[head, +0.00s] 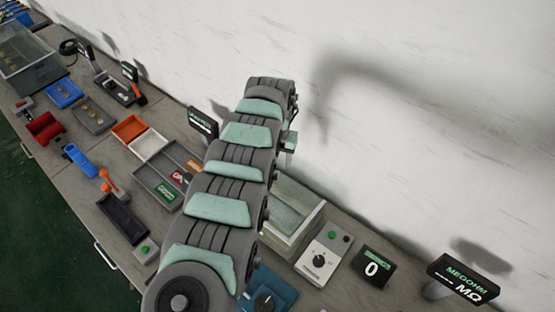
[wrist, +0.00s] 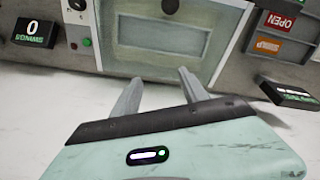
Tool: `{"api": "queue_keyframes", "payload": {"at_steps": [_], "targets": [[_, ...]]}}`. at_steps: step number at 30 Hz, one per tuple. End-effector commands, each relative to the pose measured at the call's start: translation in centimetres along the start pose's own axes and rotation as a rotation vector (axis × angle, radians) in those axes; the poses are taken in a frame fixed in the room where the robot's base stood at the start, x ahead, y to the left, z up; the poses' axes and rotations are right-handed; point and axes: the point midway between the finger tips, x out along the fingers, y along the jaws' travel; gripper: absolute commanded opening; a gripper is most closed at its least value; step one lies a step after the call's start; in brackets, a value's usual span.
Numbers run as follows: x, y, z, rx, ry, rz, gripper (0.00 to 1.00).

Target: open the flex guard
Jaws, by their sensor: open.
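A pale-framed box with a clear panel (head: 292,208), which looks like the flex guard, stands against the wall behind my arm in the head view. In the wrist view its clear panel (wrist: 165,35) fills the top middle, with a dark round knob (wrist: 170,5) at the picture's top edge. The panel appears to cover the box. My gripper (wrist: 160,88) shows two grey fingers spread apart with nothing between them. The fingers point toward the panel and seem apart from it. In the head view my arm hides part of the box.
Right of the box are a control unit with a dial (head: 320,258) and a display reading 0 (head: 372,268). A blue unit with a knob (head: 266,298) sits in front. Red OPEN (wrist: 279,21) and orange SWAP (wrist: 268,46) labels show right. Trays and tools crowd the bench's left.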

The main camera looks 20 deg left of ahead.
Motion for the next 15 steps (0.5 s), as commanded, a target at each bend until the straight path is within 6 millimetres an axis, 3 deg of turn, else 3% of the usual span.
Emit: {"api": "queue_keyframes", "payload": {"at_steps": [8, 15], "targets": [[-0.5, -0.1, 0.0, 0.000, 0.001, -0.001, 0.52], [-3.6, -0.2, -0.1, 0.000, 0.002, -0.004, 0.52]]}}
